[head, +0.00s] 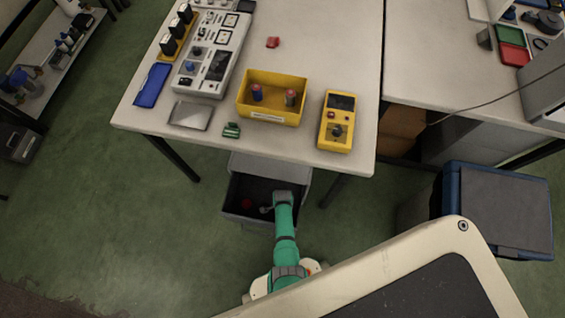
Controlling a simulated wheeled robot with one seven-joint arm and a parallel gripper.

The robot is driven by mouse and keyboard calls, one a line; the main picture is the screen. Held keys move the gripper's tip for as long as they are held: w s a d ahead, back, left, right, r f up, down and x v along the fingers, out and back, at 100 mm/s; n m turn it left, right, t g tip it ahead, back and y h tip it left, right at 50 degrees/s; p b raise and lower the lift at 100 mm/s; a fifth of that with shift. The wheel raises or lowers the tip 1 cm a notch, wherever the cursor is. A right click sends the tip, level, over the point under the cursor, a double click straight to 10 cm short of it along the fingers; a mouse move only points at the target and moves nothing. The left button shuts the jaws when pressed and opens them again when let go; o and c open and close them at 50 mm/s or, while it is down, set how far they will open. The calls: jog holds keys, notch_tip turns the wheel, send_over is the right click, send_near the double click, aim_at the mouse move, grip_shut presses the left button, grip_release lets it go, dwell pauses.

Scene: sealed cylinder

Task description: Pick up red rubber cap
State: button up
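A small dark red round thing (247,203) lies inside the open grey drawer (238,216) under the table and looks like the red rubber cap. Another small red piece (272,42) lies on the tabletop behind the yellow bin; its shape is too small to make out. My green arm reaches into the drawer. My gripper (267,209) is low in it, just right of the dark red thing, with a small gap showing between them. Its fingers are too small and dark to tell whether they are open or shut.
The white table (318,50) overhangs the back of the drawer. On it stand a yellow bin (272,118) with two small cylinders, a yellow handheld device (337,122), a grey control panel (213,52) and a green block (232,130). A blue-rimmed container (500,208) stands on the right.

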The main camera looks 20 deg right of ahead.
jog(key=shift+c, duration=0.6)
jog(key=shift+w, duration=0.1)
jog(key=c, duration=0.9)
jog(key=shift+c, duration=0.2)
